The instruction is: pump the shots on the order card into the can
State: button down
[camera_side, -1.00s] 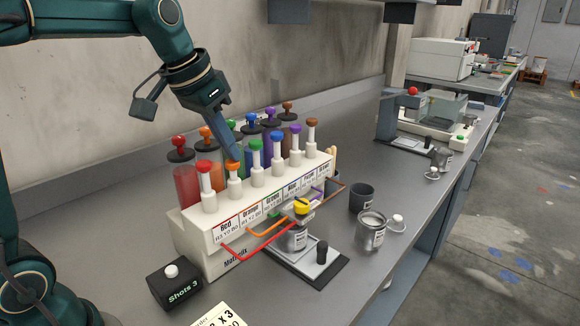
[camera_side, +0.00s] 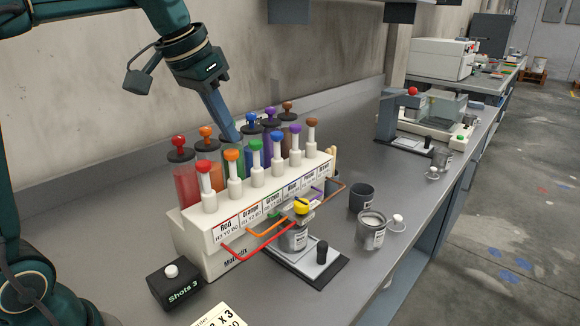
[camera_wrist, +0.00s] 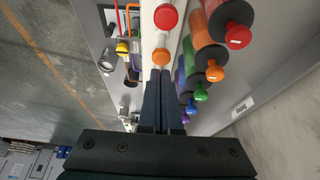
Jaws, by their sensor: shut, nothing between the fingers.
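The dispenser (camera_side: 197,251) carries a front row of white pumps with coloured knobs, including red (camera_side: 204,166), orange (camera_side: 231,155), green (camera_side: 255,145) and blue (camera_side: 276,137). My gripper (camera_side: 235,136) is shut and empty, its tips just above the orange knob. In the wrist view my fingers (camera_wrist: 162,75) point toward the orange knob (camera_wrist: 161,56). The black counter box (camera_side: 174,286) reads "Shots 3". The order card (camera_side: 219,315) is cut off by the frame; "X 3" shows.
Paint cylinders with coloured caps, such as red (camera_side: 178,142), stand behind the pumps. A dark cup (camera_side: 361,197) and a filled can (camera_side: 372,232) stand to the right. A press-like machine (camera_side: 390,115) is farther back.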

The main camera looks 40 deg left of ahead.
dwell(0.4)
jog(key=shift+r, duration=2.5)
